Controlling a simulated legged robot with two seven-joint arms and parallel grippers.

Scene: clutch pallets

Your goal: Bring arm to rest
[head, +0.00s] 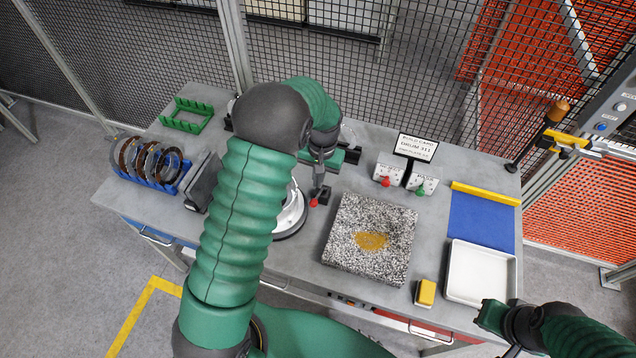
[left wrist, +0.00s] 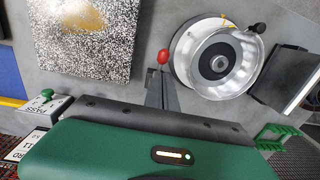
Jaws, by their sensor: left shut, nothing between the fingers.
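My left arm (head: 235,210) reaches over the workbench from the bottom of the head view and bends down at the elbow. My left gripper (head: 318,192) points down near the bench middle, shut and empty. In the left wrist view its fingers (left wrist: 162,92) are together, with a red ball knob (left wrist: 163,57) just beyond the tips; contact cannot be told. A silver round drum (left wrist: 218,60) stands beside the fingers; in the head view my arm partly hides the drum (head: 291,215). My right gripper (head: 490,316) is at the lower right, its jaw state unclear.
A speckled slab (head: 370,240) with an ochre patch lies right of the drum. A white tray (head: 480,272), yellow block (head: 426,292) and blue mat (head: 482,220) are further right. A blue rack (head: 150,180) of rings and a green frame (head: 187,115) stand left. Mesh fencing closes the back.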

